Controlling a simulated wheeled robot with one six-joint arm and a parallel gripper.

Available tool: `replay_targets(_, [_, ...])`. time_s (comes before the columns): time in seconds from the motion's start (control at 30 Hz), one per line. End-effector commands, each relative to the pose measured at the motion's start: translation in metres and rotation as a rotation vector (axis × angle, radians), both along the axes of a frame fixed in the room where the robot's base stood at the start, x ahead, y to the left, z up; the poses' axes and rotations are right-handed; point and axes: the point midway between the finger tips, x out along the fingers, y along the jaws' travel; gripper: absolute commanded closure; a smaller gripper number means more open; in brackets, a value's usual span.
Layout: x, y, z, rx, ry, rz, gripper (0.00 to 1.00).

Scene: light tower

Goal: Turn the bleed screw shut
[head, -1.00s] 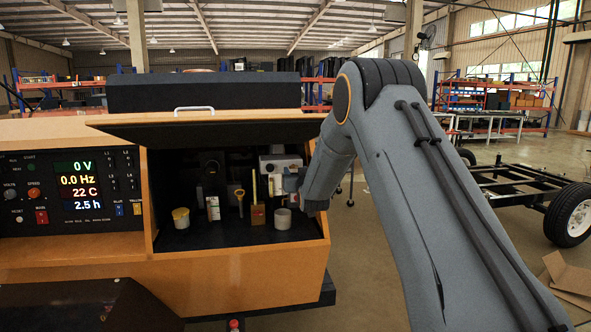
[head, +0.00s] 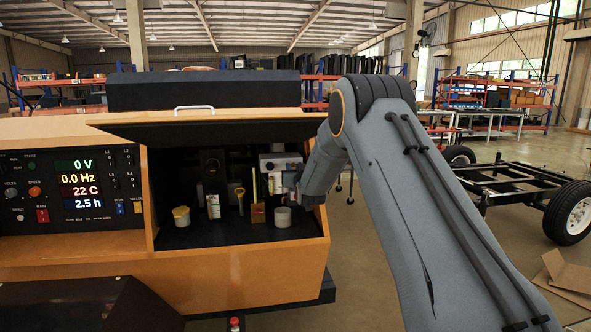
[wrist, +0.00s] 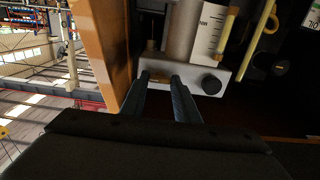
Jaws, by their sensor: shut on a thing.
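In the head view a pale grey filter unit (head: 280,162) stands at the right of the open compartment. A small brass-coloured piece, which looks like the bleed screw (wrist: 159,78), sits at the base's left part. My gripper (wrist: 161,82) has its two dark fingers on either side of this piece, closed on it. The fingers hide part of it, so its turn angle cannot be told. In the head view my gripper (head: 291,180) is small and partly hidden by my wrist.
A grey cup (head: 283,217) stands below the filter. The orange side wall (wrist: 103,40) is close beside my gripper.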

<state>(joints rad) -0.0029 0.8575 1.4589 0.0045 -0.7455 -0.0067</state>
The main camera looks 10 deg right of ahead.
Motion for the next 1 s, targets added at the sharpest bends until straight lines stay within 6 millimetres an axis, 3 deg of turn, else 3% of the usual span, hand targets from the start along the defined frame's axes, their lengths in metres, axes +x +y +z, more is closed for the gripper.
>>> replay_targets(0.37, [0.0004,0.0001,-0.0014,-0.136,-0.001,0.0,0.94])
replay_targets(1.0, [0.0006,0.0002,-0.0019,-0.723,-0.001,0.0,0.94])
